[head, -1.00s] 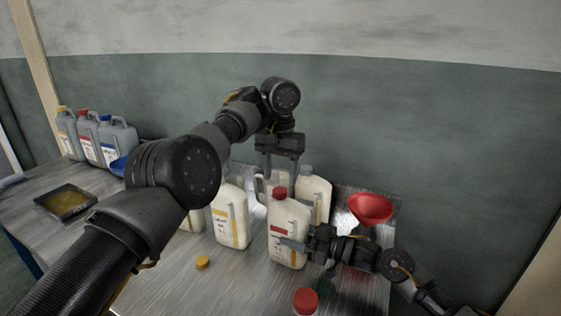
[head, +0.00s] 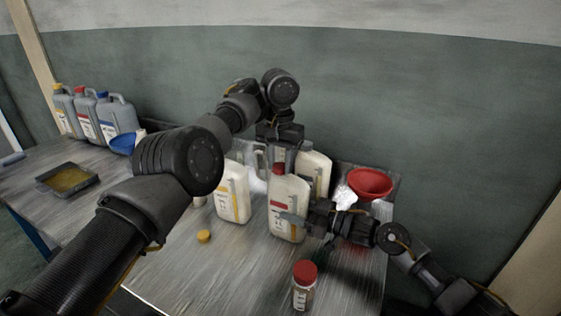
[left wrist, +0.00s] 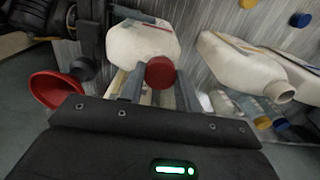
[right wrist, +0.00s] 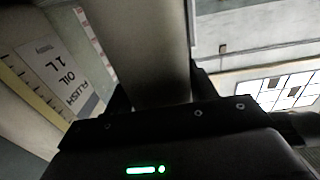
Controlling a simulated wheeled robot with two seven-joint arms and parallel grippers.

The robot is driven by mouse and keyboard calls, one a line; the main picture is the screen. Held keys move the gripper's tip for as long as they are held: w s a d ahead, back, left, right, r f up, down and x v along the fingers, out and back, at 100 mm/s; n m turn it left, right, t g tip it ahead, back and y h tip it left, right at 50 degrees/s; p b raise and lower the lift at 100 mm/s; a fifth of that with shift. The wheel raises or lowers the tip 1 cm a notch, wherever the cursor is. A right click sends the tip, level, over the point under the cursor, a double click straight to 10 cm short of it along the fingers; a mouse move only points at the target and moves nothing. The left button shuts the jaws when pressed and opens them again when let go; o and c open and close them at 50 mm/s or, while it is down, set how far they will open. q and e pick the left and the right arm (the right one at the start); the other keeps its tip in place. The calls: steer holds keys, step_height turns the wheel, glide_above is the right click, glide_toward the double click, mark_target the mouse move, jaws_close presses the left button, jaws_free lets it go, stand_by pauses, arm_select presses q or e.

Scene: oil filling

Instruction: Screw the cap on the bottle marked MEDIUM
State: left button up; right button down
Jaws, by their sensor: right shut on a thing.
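A white bottle with a red label (head: 288,220) stands upright near the middle of the table; its label text is too small to read. A red cap (head: 279,169) sits on its neck, and shows in the left wrist view (left wrist: 160,73). Whether the cap is fully seated I cannot tell. My left gripper (head: 281,158) points down from above, its open fingers on either side of the cap (left wrist: 160,88), with small gaps visible. My right gripper (head: 300,222) is shut on the bottle's body from the right; the bottle fills its wrist view's middle (right wrist: 155,50).
A white bottle with a yellow label (head: 232,195) stands left, and another white bottle (head: 315,175) behind. A red funnel (head: 370,183) is at the back right. A small red-capped bottle (head: 304,288) stands in front. A loose yellow cap (head: 204,236) lies at front left.

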arm_select(q)
steer(key=shift+c, duration=0.9)
steer(key=m, duration=0.3)
steer(key=o, duration=1.1)
steer(key=shift+r, duration=2.25)
